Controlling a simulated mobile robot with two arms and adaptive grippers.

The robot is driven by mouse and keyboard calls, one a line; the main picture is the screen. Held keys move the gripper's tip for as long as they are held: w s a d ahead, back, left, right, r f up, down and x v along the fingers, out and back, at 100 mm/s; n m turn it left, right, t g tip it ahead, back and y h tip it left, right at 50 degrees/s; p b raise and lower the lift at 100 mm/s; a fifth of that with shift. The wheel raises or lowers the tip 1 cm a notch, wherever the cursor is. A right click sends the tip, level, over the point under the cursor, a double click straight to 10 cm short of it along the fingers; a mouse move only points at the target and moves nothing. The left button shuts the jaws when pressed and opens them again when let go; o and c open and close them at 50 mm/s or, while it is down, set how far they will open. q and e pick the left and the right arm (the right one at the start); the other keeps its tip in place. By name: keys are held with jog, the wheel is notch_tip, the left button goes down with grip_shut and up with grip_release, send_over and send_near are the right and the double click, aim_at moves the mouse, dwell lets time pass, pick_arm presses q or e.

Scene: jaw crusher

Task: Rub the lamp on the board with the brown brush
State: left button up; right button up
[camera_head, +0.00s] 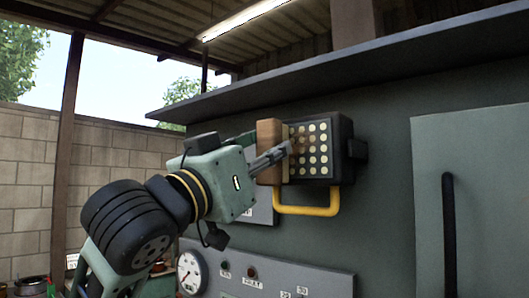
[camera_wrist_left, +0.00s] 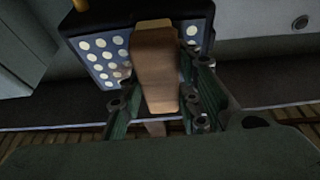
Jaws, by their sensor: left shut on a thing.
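The lamp (camera_head: 318,150) is a dark box with rows of round cream lights and a yellow handle below, fixed on the dark green board. It also shows upside down in the left wrist view (camera_wrist_left: 103,58). My left gripper (camera_head: 288,150) is shut on the brown brush (camera_head: 268,152), a wooden block with a pale strip on its lamp-facing side. The brush (camera_wrist_left: 157,68) stands upright at the left part of the lamp's face and hides some lights. I cannot tell whether it touches the lamp. My right gripper is in neither view.
A ledge (camera_head: 340,68) juts out above the lamp. Below are a panel (camera_head: 290,281) with switches and a round gauge (camera_head: 191,271). A door with a black handle (camera_head: 449,235) is at the right. A block wall (camera_head: 100,160) stands behind at the left.

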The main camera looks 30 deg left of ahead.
pick_arm(q)
jog(key=shift+w, duration=0.25)
jog(key=shift+d, duration=0.1)
